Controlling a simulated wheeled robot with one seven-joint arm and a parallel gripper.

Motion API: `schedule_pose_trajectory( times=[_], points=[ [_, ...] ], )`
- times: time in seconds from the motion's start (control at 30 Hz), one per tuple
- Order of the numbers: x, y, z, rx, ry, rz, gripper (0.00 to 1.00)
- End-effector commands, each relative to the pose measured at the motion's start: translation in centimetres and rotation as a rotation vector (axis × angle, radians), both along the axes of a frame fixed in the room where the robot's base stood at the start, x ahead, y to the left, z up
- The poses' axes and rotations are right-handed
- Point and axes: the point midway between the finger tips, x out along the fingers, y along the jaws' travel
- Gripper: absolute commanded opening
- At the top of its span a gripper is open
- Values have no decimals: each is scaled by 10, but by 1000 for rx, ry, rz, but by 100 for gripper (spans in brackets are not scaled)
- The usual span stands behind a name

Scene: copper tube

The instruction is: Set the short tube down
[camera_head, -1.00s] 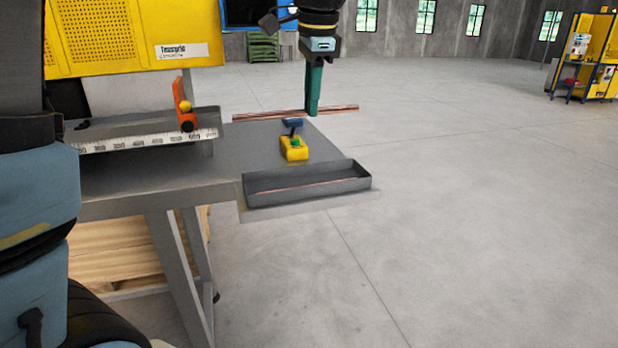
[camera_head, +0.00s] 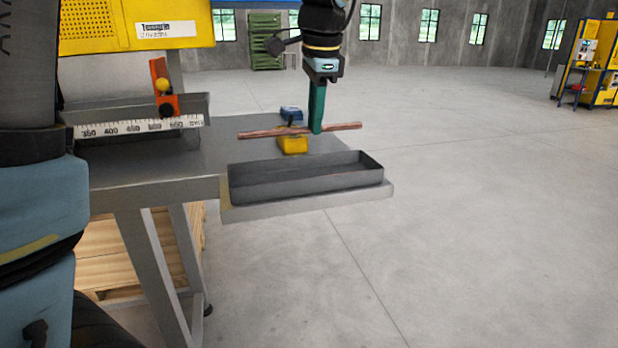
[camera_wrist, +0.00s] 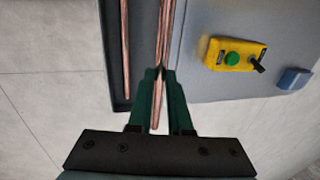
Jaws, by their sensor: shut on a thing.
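A thin copper tube (camera_head: 270,133) is held level in my gripper (camera_head: 317,131), crosswise to its green fingers. In the wrist view the tube (camera_wrist: 163,40) runs away between the fingertips of my gripper (camera_wrist: 158,75), which is shut on it. The held tube is above the bench, just behind the dark tray (camera_head: 300,192) in the head view. In the wrist view it lies along the inner side of the tray (camera_wrist: 118,107). Another copper tube (camera_wrist: 126,50) lies inside the tray; in the head view the tray's front wall mostly hides it.
A yellow box with a green button (camera_wrist: 235,55) sits on the bench beside a small blue object (camera_wrist: 293,79). A ruler (camera_head: 140,126) and an orange stop (camera_head: 163,88) stand at the left. Open floor lies right of the bench.

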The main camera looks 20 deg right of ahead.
Motion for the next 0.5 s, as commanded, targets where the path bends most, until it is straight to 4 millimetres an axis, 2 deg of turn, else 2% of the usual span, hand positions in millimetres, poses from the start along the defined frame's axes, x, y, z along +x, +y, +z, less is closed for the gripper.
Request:
schedule_pose_trajectory(
  times=[0.2, 0.37, 0.5],
  points=[
    [-1, 1, -38, 3, 2, -2, 0],
    [0, 0, -53, 2, 2, 0, 0],
    [-1, 1, -73, 4, 2, -1, 0]
  ],
)
